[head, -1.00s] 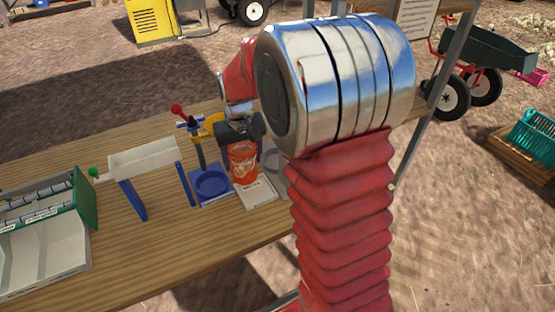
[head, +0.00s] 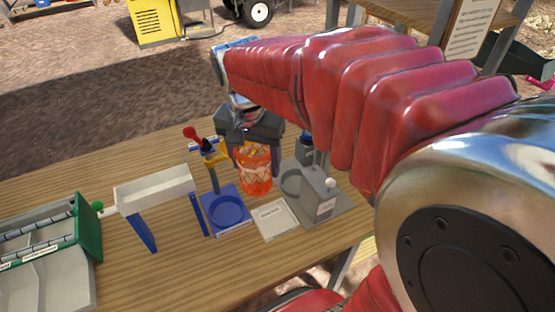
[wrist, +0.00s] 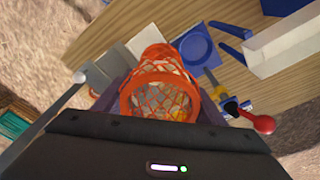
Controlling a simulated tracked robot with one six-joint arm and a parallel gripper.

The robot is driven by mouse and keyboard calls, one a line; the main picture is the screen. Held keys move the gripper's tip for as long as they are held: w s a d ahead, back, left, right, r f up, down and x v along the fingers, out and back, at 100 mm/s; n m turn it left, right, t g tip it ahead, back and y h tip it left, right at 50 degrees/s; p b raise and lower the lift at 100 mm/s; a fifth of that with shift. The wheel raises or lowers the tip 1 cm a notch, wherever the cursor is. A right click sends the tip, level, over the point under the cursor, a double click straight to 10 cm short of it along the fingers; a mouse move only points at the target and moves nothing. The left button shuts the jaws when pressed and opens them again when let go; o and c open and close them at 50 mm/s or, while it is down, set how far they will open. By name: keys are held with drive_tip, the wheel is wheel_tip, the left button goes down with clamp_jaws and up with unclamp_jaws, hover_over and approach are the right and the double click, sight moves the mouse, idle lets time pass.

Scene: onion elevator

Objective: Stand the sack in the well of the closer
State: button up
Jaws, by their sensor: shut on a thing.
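The sack (head: 255,172) is an orange mesh net bag with an open top. My gripper (head: 254,143) is shut on the sack and holds it roughly upright over the bench, behind the white pad. The wrist view shows the sack (wrist: 160,88) between the jaws, its round mouth facing the camera. A blue base (head: 228,210) with a round well stands to its left, beside a post with a yellow head and red-ball lever (head: 190,132). A grey station (head: 318,205) with a round ring and white knob stands to its right. No readable label shows which is the closer.
A white labelled pad (head: 275,218) lies between the two stations. A white chute (head: 155,188) on blue legs and a green-ended grey tray (head: 45,255) stand left on the wooden bench (head: 190,275). The bench front is clear.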

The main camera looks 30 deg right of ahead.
drive_tip(key=shift+d, duration=0.15)
drive_tip(key=w+d, duration=0.4)
drive_tip(key=d, duration=0.4)
drive_tip(key=w+d, duration=0.3)
drive_tip(key=d, duration=0.6)
wheel_tip(320, 180, down, 13)
drive_tip(key=shift+a+f, duration=0.2)
drive_tip(key=shift+w, duration=0.1)
drive_tip(key=shift+f, duration=2.25)
drive_tip(key=shift+f, duration=0.1)
drive_tip(key=o, duration=1.1)
wheel_tip(320, 180, up, 12)
drive_tip(key=s+a, duration=0.1)
